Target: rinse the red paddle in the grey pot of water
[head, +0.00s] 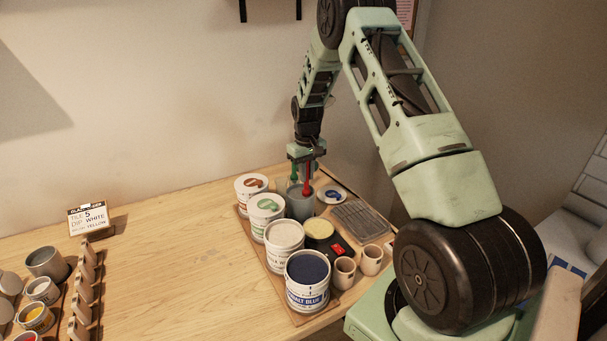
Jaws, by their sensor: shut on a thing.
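The red paddle (308,178) is upright, with its lower end over or inside the mouth of the grey pot (300,206). My gripper (302,163) is shut on the paddle's upper part, directly above the pot. A thin green upright piece (294,172) shows just left of the paddle; I cannot tell whether it is a tool or part of the gripper. The pot stands at the back of the group of tubs. The water and the paddle's lowest part are too small or hidden to make out.
White tubs (266,206) stand close left of the pot, with a cobalt blue tub (307,279) in front. A yellow-topped pot (320,229), small cups (344,272) and a grey tray (360,221) are nearby. A sign (89,218) stands far left. The middle of the table (170,265) is clear.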

